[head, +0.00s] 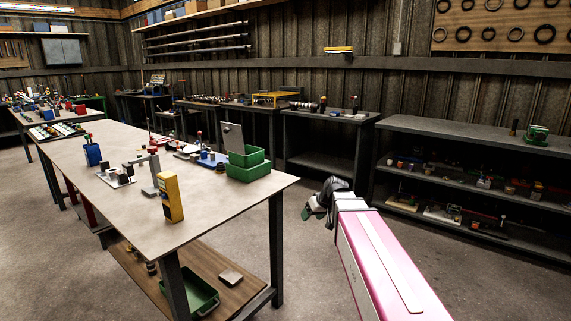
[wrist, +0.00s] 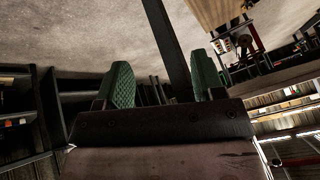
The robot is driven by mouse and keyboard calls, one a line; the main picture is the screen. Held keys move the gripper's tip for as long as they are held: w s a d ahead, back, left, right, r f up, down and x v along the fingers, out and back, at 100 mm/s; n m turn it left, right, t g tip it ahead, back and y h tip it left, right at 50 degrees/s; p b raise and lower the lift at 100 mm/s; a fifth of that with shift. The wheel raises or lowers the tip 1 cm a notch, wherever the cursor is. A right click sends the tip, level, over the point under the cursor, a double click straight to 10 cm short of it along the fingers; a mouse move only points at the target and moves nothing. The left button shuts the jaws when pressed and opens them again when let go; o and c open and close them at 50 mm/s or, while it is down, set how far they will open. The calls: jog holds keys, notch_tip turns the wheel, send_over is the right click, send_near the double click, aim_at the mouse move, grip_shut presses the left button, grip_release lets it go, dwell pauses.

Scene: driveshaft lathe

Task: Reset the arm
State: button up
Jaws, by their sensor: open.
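My gripper (head: 313,206) shows in the head view to the right of the near workbench (head: 225,211), over the floor and apart from the bench. My pink arm runs from it toward the bottom right. In the wrist view the two green textured fingers of my gripper (wrist: 160,88) stand well apart, with nothing held between them. The wrist picture is strongly tilted, with floor at the top and a dark bench leg between the fingers farther off.
On the near workbench stand a yellow device (head: 171,198), green bins (head: 248,165) and a blue container (head: 92,152). A green tray (head: 196,294) lies on its lower shelf. Dark shelving (head: 480,170) stands at the right. Open floor (head: 300,262) lies between bench and shelving.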

jog(key=s+d+f+m+g+h, duration=0.2)
jog(key=s+d+f, duration=0.2)
jog(key=s+f, duration=0.4)
jog(key=s+d+f+m+g+h, duration=0.2)
jog(key=s+d+f+m+h, duration=0.1)
jog(key=s+f, duration=0.6)
jog(key=shift+d, duration=0.7)
jog(key=shift+s, duration=0.1)
